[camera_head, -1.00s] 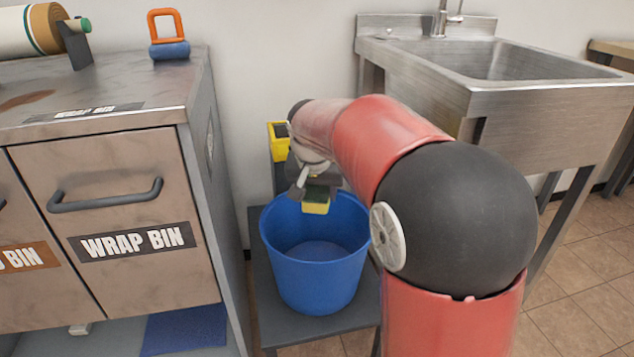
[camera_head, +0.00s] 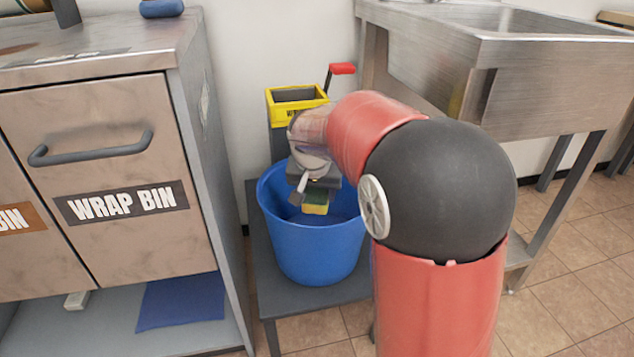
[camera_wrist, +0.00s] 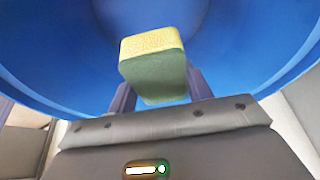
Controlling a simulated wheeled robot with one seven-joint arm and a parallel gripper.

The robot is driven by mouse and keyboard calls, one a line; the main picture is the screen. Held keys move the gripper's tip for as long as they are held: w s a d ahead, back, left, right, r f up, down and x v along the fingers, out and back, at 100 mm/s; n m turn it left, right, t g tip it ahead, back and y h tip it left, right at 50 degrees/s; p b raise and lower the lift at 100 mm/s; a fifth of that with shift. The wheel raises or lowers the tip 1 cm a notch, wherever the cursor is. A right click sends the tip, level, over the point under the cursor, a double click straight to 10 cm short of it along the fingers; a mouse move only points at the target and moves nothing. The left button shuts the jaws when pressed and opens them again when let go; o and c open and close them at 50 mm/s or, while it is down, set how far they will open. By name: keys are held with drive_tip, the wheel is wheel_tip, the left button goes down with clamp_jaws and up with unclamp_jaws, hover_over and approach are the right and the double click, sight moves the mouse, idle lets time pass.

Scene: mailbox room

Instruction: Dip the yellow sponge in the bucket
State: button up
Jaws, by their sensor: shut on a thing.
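The yellow sponge (camera_head: 316,204) has a green scouring layer and is held between the fingers of my gripper (camera_head: 312,190). The blue bucket (camera_head: 315,246) stands on a low grey stand, and the sponge is inside its opening, below the rim. In the wrist view the sponge (camera_wrist: 152,66) sits between the two fingers (camera_wrist: 160,90), with the blue bucket wall (camera_wrist: 240,45) all around. My gripper is shut on the sponge. Whether the sponge touches the bucket's bottom or any water cannot be told.
A yellow wringer box (camera_head: 296,92) with a red-handled lever (camera_head: 342,69) stands behind the bucket. A wrap bin cabinet (camera_head: 115,245) is close on the left. A metal sink (camera_head: 490,55) is at the right. The grey stand (camera_head: 262,290) has little free room around the bucket.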

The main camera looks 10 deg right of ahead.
drive_tip(key=shift+f, duration=2.3)
drive_tip(key=shift+s+f, duration=0.15)
drive_tip(key=shift+f, duration=0.3)
drive_tip(key=shift+r+p, duration=1.1)
